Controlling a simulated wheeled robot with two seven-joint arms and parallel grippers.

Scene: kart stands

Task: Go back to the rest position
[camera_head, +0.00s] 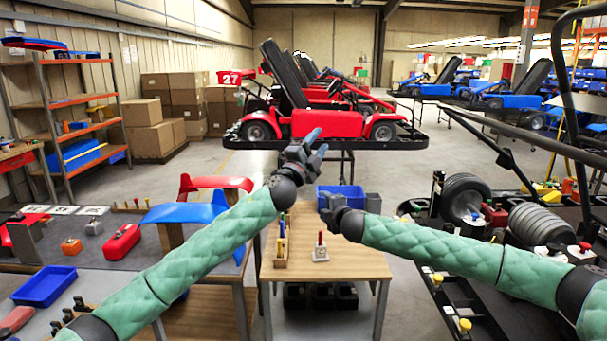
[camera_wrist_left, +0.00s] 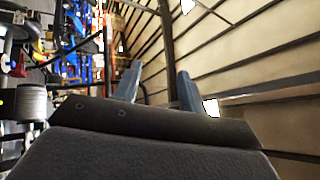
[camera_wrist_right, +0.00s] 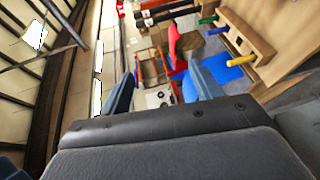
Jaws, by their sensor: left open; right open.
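My left gripper (camera_head: 314,144) is raised above the far part of the small wooden table in the head view. Its two blue fingers (camera_wrist_left: 157,88) are apart with nothing between them in the left wrist view. My right gripper (camera_head: 327,208) is lower, over the back of the same table. Its fingers (camera_wrist_right: 160,92) are also apart and empty in the right wrist view. Both arms have green padded sleeves and reach inward toward the middle. The right gripper hides part of the blue bin (camera_head: 345,192) behind it.
The wooden table (camera_head: 345,262) holds a rack of coloured-handled tools (camera_head: 281,245) and a red-knobbed block (camera_head: 320,250). A workbench with a blue tray (camera_head: 44,286) is at left. A black kart chassis with tyres (camera_head: 465,197) is at right. A red kart (camera_head: 340,122) stands beyond.

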